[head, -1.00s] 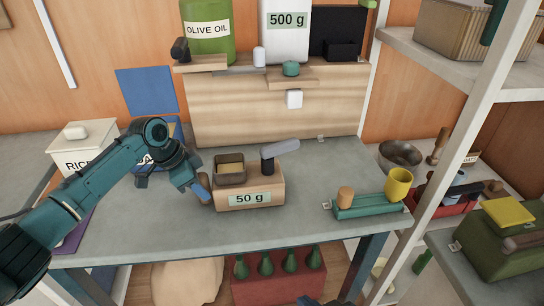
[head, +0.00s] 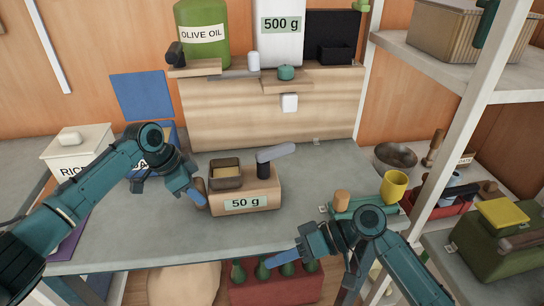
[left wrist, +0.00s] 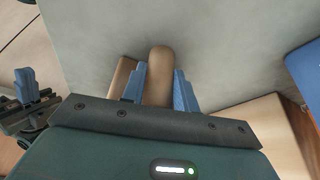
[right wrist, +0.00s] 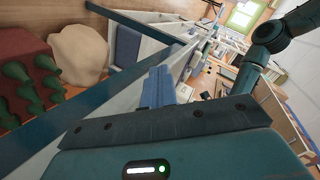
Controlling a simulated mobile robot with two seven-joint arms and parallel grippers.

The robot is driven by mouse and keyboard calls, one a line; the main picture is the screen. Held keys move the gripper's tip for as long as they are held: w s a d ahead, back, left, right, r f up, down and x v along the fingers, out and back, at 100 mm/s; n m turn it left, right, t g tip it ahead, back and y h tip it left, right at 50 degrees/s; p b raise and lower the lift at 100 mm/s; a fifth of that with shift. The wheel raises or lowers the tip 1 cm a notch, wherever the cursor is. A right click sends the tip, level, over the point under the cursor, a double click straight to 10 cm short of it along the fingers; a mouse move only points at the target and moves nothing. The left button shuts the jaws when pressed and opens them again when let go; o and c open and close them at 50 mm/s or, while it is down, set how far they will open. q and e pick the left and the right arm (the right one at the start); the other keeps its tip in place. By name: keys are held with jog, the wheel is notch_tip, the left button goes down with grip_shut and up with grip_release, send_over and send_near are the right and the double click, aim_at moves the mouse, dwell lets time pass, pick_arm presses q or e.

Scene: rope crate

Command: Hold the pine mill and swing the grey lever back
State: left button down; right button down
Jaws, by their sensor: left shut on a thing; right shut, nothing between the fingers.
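The pine mill (head: 245,197) is a light wooden block with a "50 g" label, standing on the grey table. A dark open box (head: 226,174) sits on its top left. The grey lever (head: 276,152) rises from a dark post on its top right and points right. My left gripper (head: 196,196) is at the mill's left side, shut on a brown rounded handle, which shows between the fingers in the left wrist view (left wrist: 160,75). My right gripper (head: 272,258) is shut and empty near the table's front edge, in front of the mill and apart from it; its closed fingers show in the right wrist view (right wrist: 158,88).
A wooden cabinet (head: 270,110) stands behind. A white shelf post (head: 455,120) rises at right. A red crate of green bottles (head: 275,290) is below the table.

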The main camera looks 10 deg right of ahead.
aim_at(276, 159)
jog(key=w+d+r+t+h, duration=0.1)
jog(key=w+t, duration=0.1)
jog(key=w, duration=0.1)
jog(key=w+d+r+n+t+h, duration=0.1)
jog(key=w+t, duration=0.1)
jog(key=w+r+n+t, duration=0.1)
jog(key=w+t, duration=0.1)
jog(key=w, duration=0.1)
jog(key=shift+w+d+r+t+h, duration=0.3)
jog(key=shift+d+r+t+h, duration=0.1)
jog(key=w+d+r+n+g+h, duration=0.1)
jog(key=w+r+n+h, duration=0.3)
jog(key=w+r, duration=1.3)
notch_tip(276, 159, down, 10)
jog(key=m+g+h, duration=0.1)
jog(key=m, duration=0.1)
jog(key=shift+d+m+g+h, duration=0.3)
jog(key=shift+m+g, duration=0.1)
dwell(0.5)
